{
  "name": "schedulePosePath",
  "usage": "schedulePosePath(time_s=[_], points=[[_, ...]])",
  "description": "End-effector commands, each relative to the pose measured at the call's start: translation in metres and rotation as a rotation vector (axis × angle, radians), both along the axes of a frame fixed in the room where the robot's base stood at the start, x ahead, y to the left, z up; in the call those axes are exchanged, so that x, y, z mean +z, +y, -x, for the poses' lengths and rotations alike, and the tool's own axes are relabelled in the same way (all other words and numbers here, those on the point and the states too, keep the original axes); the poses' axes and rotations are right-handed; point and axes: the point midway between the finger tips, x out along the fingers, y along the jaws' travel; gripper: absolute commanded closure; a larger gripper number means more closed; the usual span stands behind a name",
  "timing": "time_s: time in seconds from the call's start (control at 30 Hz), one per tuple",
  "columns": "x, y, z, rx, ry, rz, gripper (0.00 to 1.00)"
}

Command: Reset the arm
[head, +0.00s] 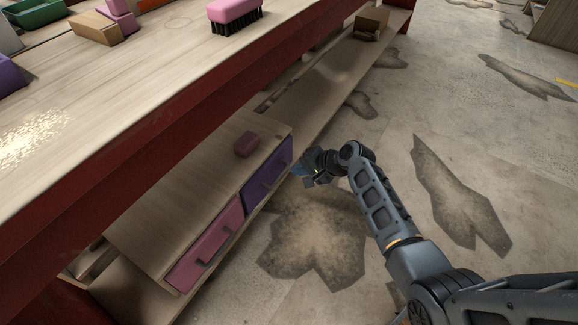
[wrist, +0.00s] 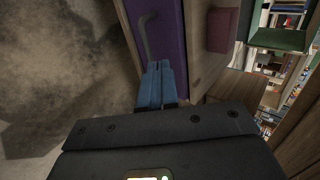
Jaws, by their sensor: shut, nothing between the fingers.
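My gripper (head: 299,170) is at the end of my outstretched arm, close to the front of a purple drawer (head: 267,172) in a low wooden cabinet. In the wrist view, its blue fingers (wrist: 156,86) are together with nothing between them. The purple drawer (wrist: 164,30) and its dark handle (wrist: 148,36) are just beyond the fingertips. I cannot tell whether the fingers touch the drawer front. Both drawers look closed.
A pink drawer (head: 207,244) sits left of the purple one. A dark red block (head: 246,144) lies on the cabinet top. The workbench (head: 150,75) above carries a pink brush (head: 234,14). Stained floor (head: 320,235) is open to the right.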

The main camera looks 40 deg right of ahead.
Motion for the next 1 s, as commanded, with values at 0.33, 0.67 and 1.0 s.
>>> schedulePosePath(time_s=[0.33, 0.67, 1.0], points=[[0.016, -0.006, 0.017, 0.001, 0.001, -0.001, 1.0], [0.002, 0.01, 0.038, 0.009, -0.003, 0.051, 1.0], [-0.018, 0.074, 0.154, 0.079, -0.073, 0.366, 1.0]])
